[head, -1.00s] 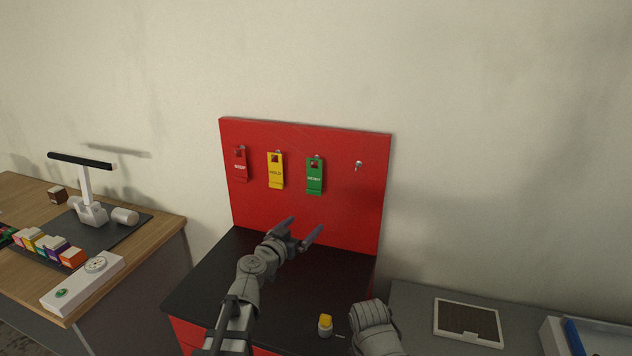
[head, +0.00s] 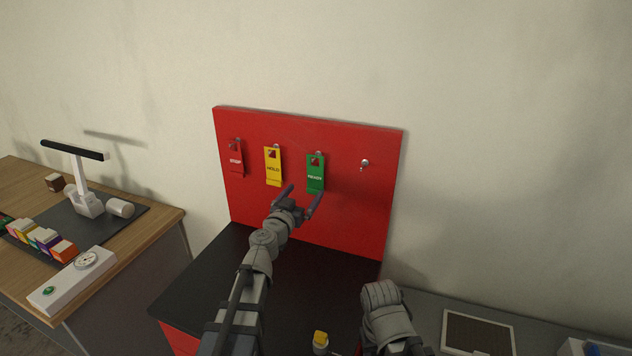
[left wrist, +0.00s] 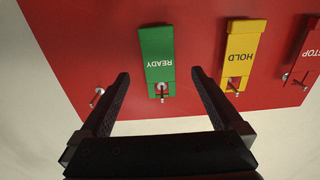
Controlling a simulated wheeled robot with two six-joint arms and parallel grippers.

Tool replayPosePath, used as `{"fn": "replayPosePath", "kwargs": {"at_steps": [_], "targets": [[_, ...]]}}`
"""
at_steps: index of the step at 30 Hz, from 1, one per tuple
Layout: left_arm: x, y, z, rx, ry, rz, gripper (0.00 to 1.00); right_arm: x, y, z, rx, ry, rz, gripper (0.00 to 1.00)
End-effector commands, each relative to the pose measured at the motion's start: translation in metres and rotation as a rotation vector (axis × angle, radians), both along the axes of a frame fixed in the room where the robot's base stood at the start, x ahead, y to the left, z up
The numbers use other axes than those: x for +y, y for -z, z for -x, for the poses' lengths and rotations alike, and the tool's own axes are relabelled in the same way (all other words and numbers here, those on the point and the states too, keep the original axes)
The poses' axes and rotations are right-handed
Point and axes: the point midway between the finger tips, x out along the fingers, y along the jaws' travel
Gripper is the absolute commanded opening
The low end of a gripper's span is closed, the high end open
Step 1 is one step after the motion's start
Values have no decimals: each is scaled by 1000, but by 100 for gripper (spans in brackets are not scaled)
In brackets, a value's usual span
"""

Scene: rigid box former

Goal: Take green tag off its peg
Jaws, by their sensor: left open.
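The green READY tag (head: 315,173) hangs on a peg on the red board (head: 350,205), right of the yellow HOLD tag (head: 273,167). My left gripper (head: 300,190) is open and empty, just below and in front of the green tag. In the left wrist view the green tag (left wrist: 157,57) appears upside down, beyond and between the open fingers of the left gripper (left wrist: 161,80); its peg passes through the hole. The fingers look apart from the tag. My right arm shows low in the head view, but its fingertips are not visible.
The red STOP tag (head: 235,158) hangs at the board's left. A bare peg (head: 365,164) is to the right of the green tag. A yellow-topped object (head: 320,342) stands on the black top (head: 215,270). A wooden table (head: 165,221) with several coloured boxes is at left.

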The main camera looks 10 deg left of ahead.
Motion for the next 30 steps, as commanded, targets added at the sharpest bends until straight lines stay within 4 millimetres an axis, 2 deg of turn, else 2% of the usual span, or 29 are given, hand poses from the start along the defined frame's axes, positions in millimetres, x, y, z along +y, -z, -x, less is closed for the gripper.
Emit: {"fn": "replayPosePath", "kwargs": {"at_steps": [3, 11, 21, 29, 30], "targets": [[-3, -1, -16, 0, 1, 0, 100, 0, -1, 0, 0, 0, 0, 50], [-5, -2, -23, 0, 2, 0, 100, 0, -3, 0, 0, 0, 0, 50], [-15, -8, -67, 0, 1, 0, 100, 0, -8, 0, 0, 0, 0, 50], [-16, -8, -68, 0, 1, 0, 100, 0, -8, 0, 0, 0, 0, 50], [-16, -8, -68, 0, 1, 0, 96, 0, -8, 0, 0, 0, 0, 50]]}}
